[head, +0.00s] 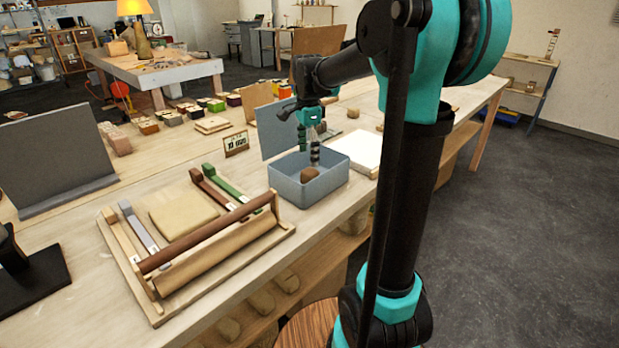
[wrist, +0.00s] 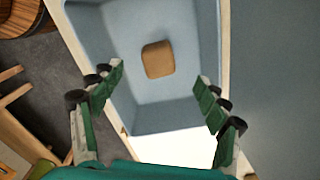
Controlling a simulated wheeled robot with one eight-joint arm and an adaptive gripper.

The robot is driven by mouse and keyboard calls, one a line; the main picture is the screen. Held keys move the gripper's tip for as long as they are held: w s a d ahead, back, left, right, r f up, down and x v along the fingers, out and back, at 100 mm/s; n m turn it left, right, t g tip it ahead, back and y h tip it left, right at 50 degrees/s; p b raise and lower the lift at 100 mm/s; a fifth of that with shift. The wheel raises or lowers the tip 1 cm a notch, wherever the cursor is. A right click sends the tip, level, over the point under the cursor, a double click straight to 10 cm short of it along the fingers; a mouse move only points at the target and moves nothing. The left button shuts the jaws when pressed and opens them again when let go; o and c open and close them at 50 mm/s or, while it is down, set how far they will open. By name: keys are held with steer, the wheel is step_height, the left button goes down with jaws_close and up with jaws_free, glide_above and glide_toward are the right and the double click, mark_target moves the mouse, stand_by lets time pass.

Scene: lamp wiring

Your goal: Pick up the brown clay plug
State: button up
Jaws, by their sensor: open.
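The brown clay plug (head: 309,174) lies on the floor of an open blue-grey box (head: 287,191) on the workbench. In the wrist view the plug (wrist: 158,59) is a small rounded block, and the box's inner wall (wrist: 165,116) is on the near side of it. My gripper (head: 309,150) is over the box, with its fingers pointing down. In the wrist view my gripper (wrist: 160,80) is open and empty, its green fingers spread to either side of the plug. The plug appears slightly ahead of the fingertips, and I see no contact.
A wooden frame with a roller (head: 212,236) and coloured strips stands left of the box. A white slab (head: 357,151) lies close to its right. A small sign (head: 236,143) and an upright blue-grey panel (head: 277,133) stand behind. The box walls surround the plug.

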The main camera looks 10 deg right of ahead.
mark_target(310, 170)
steer(key=shift+d+f, duration=0.15)
steer(key=shift+f, duration=1.95)
steer(key=shift+d+f, duration=0.1)
steer(key=shift+f, duration=1.95)
steer(key=c, duration=1.5)
steer(key=shift+o, duration=0.2)
steer(key=shift+r, duration=0.1)
